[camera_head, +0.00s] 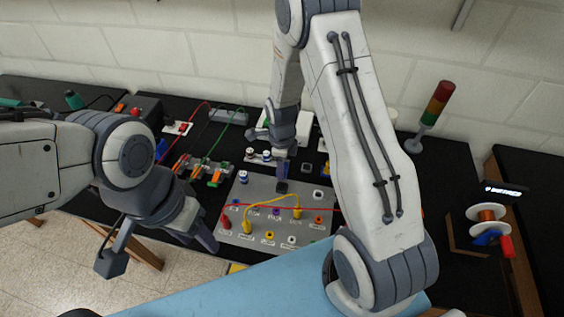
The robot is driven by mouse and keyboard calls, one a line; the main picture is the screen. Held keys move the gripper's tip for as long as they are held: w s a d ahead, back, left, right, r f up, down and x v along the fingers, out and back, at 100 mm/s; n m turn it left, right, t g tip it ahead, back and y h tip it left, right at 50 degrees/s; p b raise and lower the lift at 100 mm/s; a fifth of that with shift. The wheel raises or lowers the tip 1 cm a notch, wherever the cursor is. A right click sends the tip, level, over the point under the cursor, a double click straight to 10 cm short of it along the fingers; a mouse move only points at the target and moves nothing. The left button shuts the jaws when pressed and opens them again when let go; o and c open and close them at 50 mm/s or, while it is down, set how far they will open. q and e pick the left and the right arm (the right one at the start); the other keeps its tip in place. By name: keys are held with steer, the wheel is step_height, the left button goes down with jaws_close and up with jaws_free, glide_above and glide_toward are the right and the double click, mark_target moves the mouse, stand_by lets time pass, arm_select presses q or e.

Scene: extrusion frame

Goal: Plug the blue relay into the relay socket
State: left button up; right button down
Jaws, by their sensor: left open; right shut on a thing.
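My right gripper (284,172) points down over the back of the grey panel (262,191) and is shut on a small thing. This looks like the blue relay (283,168), mostly hidden by the fingers. A small dark block (281,187) sits right under the fingertips; it may be the relay socket, but I cannot tell whether the relay touches it. My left gripper (160,248) is open and empty, with its fingers wide apart, in front and to the left of the panel.
Yellow and red leads (270,204) run across coloured jacks on the panel. Terminal blocks (203,172) with red and green wires stand to its left. A signal tower (433,109) and spools (487,213) stand at the right. A light blue surface (240,288) lies in front.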

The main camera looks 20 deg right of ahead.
steer(key=shift+f, duration=0.1)
stand_by(0.4)
steer(key=shift+f+b, duration=2.3)
steer(key=shift+f, duration=0.6)
steer(key=shift+f+b, duration=0.35)
steer(key=shift+f, duration=0.1)
steer(key=shift+c, duration=2.1)
jaws_free()
step_height(320, 180, up, 10)
steer(key=shift+r+b, duration=0.25)
steer(key=shift+b, duration=0.9)
steer(key=shift+a, duration=0.1)
